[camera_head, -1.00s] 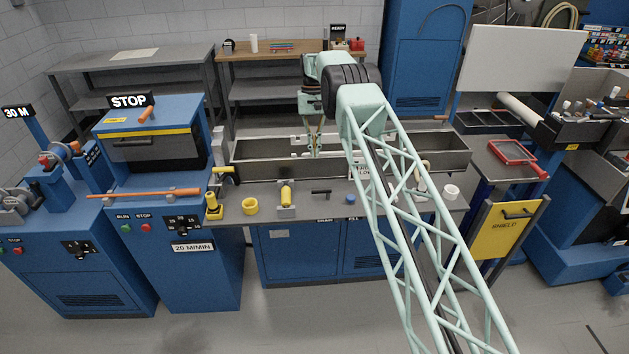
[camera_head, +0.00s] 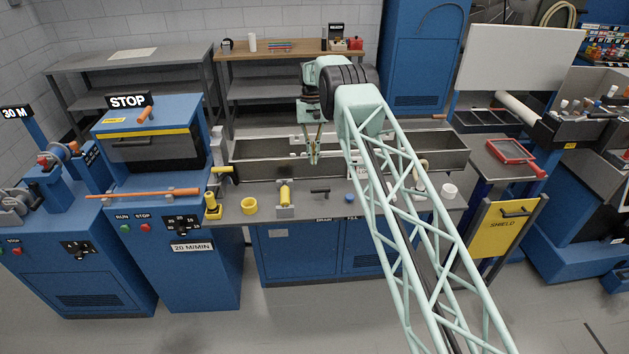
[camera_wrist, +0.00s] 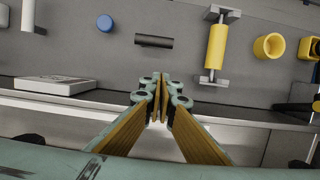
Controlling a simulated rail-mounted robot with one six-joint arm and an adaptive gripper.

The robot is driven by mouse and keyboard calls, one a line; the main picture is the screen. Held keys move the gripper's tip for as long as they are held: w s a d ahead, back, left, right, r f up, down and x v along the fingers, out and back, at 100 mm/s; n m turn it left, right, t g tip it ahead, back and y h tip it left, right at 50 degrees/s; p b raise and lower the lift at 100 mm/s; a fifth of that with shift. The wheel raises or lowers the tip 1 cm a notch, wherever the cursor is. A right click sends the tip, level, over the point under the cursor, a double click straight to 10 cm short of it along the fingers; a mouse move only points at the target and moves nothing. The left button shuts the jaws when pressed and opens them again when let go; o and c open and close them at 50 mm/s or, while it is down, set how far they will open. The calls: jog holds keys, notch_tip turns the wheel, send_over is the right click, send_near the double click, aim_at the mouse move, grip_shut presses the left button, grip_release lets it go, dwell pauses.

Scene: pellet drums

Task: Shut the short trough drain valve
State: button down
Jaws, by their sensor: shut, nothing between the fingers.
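The trough (camera_head: 250,150) is a long grey open basin on the blue cabinet. On the grey ledge at its front is a black bar handle (camera_head: 320,190), above the "DRAIN" label (camera_head: 324,220). The handle also shows in the wrist view (camera_wrist: 154,41), lying nearly crosswise. A blue round knob (camera_head: 350,198) sits beside it, above the "FILL" label; the wrist view shows it too (camera_wrist: 104,22). My gripper (camera_head: 314,161) is shut and empty over the trough, behind the handle and apart from it. Its fingertips (camera_wrist: 160,80) meet in the wrist view.
A yellow roller (camera_head: 285,194) in a grey bracket, a yellow ring (camera_head: 249,206) and a yellow post (camera_head: 212,205) stand left of the handle. A white ring (camera_head: 450,191) is at the ledge's right. The ledge around the handle is mostly clear.

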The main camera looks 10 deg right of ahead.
aim_at(320, 190)
jog(key=p+x, duration=0.1)
jog(key=x, duration=0.6)
jog(key=shift+s+a, duration=0.1)
jog(key=shift+s, duration=0.65)
jog(key=shift+s+a+f+p, duration=0.1)
jog(key=shift+s+p, duration=0.2)
jog(key=shift+s, duration=0.3)
jog(key=shift+s+a+f+p, duration=0.15)
jog(key=shift+s+p, duration=0.15)
jog(key=shift+s, duration=0.3)
jog(key=shift+d, duration=0.1)
